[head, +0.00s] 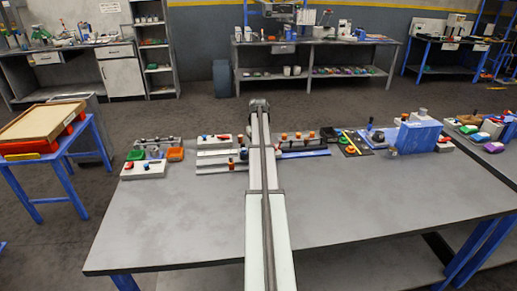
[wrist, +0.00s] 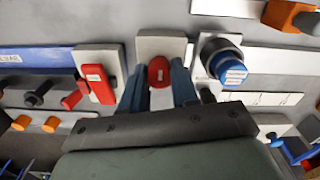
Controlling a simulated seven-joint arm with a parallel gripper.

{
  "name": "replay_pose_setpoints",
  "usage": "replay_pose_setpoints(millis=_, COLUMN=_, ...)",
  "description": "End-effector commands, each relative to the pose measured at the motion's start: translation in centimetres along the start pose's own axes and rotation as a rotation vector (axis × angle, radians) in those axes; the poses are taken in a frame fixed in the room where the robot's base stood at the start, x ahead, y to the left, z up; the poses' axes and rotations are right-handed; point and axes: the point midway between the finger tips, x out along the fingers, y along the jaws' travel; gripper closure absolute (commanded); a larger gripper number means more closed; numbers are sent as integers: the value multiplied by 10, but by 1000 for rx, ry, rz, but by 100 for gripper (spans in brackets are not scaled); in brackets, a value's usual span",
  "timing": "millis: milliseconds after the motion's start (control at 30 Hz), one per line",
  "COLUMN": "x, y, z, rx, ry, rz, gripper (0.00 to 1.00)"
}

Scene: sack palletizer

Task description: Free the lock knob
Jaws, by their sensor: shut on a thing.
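In the wrist view, a red knob (wrist: 158,71) with a small white mark sits on a pale square block (wrist: 163,45). It looks like the lock knob. The two blue-grey fingers of my gripper (wrist: 159,88) stand on either side of it, shut on it. The knob's lower part and the fingertips' contact are partly hidden. In the head view my arm runs over the middle of the bench and hides the gripper and this knob.
A large blue round knob (wrist: 232,68) with a label stands close right of my fingers. A red switch (wrist: 97,83) on a white plate is close left. The grey bench (head: 180,225) is clear in front; a blue box (head: 420,136) stands at its back right.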

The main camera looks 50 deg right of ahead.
Motion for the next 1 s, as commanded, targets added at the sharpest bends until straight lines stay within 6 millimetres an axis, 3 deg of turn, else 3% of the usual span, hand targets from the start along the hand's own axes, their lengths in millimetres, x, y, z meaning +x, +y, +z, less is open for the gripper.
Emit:
replay_pose_setpoints(millis=200, x=0, y=0, z=0, rx=-1, ry=-1, rz=0, gripper=100)
replay_pose_setpoints(millis=233, x=0, y=0, z=0, rx=-1, ry=-1, rz=0, gripper=70)
replay_pose_setpoints(millis=500, x=0, y=0, z=0, rx=0, ry=0, rz=0, gripper=45)
replay_pose_setpoints(millis=767, x=-1, y=0, z=0, rx=1, ry=0, rz=0, gripper=45)
replay_pose_setpoints(millis=1000, x=-26, y=0, z=-1, rx=1, ry=1, rz=1, gripper=45)
